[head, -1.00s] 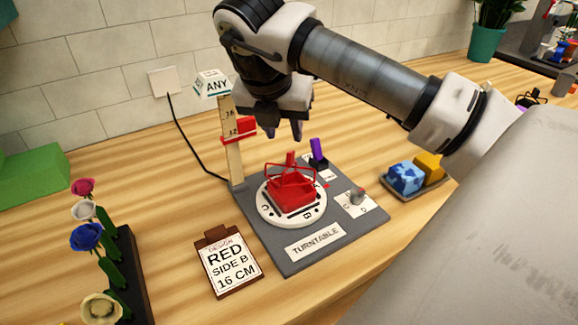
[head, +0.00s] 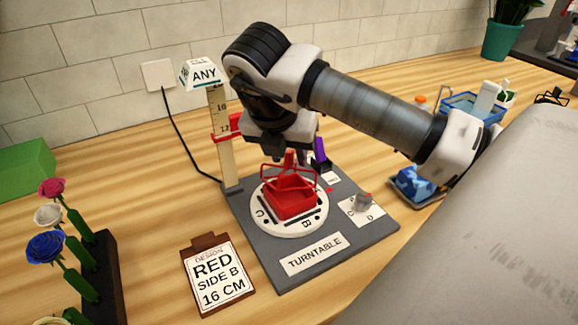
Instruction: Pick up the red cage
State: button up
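The red cage (head: 289,193) is a red block-like base with a thin wire frame and an upright red post. It sits on the round white turntable disc (head: 262,217), which is marked with letters and stands on a grey board (head: 258,250). My gripper (head: 287,158) points down right over the cage, its fingertips near the top of the post. The fingers are partly hidden, and I cannot tell whether they touch the post or how far apart they are.
A ruler post (head: 225,150) with a red slider stands at the board's back left. A design card (head: 217,276) reads RED, SIDE B, 16 CM. A flower rack (head: 104,280) is at left. A purple item (head: 320,152), a grey knob (head: 364,199) and a blue block (head: 413,182) are at right.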

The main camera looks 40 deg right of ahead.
jog(key=shift+c, duration=0.4)
grip_shut()
jog(key=shift+r, duration=0.1)
